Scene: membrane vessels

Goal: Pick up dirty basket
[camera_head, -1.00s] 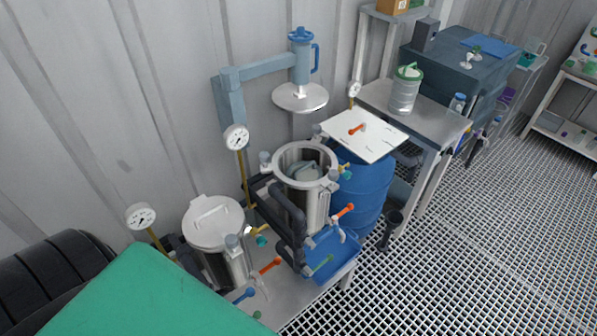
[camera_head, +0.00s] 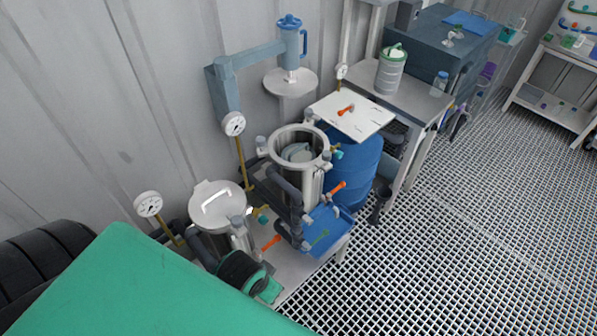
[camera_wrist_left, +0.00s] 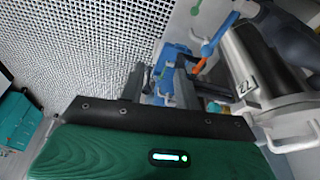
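An open steel vessel (camera_head: 312,185) stands in the middle of the head view with its top ring uncovered. A pale grey rounded item (camera_head: 297,152) sits inside it; it may be the dirty basket, but I cannot tell for sure. A whitish cylindrical container with a green rim (camera_head: 390,72) stands on the side table. My left gripper (camera_wrist_left: 158,82) shows two dark fingers apart with nothing between them in the left wrist view. In the head view, the green and black end of my left arm is low, in front of the lidded vessel (camera_head: 218,205). My right gripper is out of view.
A disc-shaped lid (camera_head: 290,83) hangs from a blue swing arm above and behind the open vessel. Gauges, black pipes and orange valve handles crowd the vessels. A blue barrel (camera_head: 355,170) with a white board (camera_head: 352,115) stands to the right. The grating floor (camera_head: 450,220) is clear.

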